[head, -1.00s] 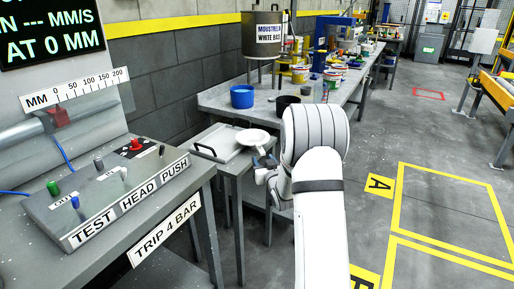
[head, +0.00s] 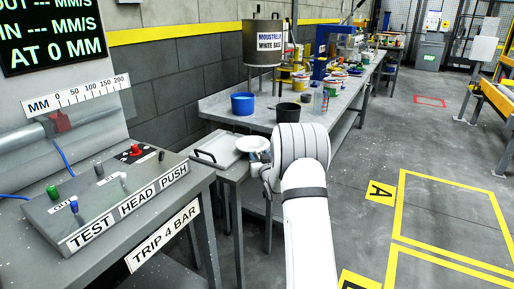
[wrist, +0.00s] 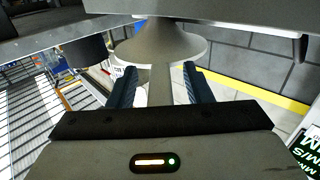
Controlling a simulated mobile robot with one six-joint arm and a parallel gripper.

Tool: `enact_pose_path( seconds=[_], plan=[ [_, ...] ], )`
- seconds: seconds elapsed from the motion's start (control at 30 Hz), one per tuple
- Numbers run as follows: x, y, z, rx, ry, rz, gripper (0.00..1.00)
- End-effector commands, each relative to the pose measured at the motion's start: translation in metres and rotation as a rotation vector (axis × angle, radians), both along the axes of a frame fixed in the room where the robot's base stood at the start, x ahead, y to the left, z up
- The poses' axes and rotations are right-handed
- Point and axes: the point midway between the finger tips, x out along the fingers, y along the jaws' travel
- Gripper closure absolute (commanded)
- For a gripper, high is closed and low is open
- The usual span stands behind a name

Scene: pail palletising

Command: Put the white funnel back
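The white funnel (head: 253,144) is at the right end of the light tray on the small side table, its wide white mouth facing up. In the wrist view, which is upside down, its flared body (wrist: 160,48) is straight ahead of my gripper (wrist: 160,80). A narrow pale strip of the funnel reaches between the two blue fingers, with a visible gap on each side. My gripper is open around this strip. In the head view my arm hides most of the gripper. Whether the funnel touches the tray is unclear.
The tray (head: 213,150) has a dark handle at its left. A blue tub (head: 242,103) and a black pail (head: 289,112) stand on the long bench behind. The test console (head: 110,205) is at the left. The floor at the right is clear.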

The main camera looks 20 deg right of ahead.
Motion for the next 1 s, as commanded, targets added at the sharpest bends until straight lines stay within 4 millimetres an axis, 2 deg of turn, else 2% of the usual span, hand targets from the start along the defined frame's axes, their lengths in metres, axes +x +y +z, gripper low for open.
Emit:
enact_pose_path(
  seconds=[0.07,0.53,0.83,1.0],
  plan=[
    [0.000,0.000,0.000,0.000,0.000,0.000,0.60],
    [0.000,-0.001,0.000,0.000,0.000,-0.001,0.99],
    [-0.001,-0.001,0.003,-0.001,-0.001,-0.001,1.00],
    [0.000,-0.001,0.026,-0.002,-0.004,-0.001,1.00]
  ],
)
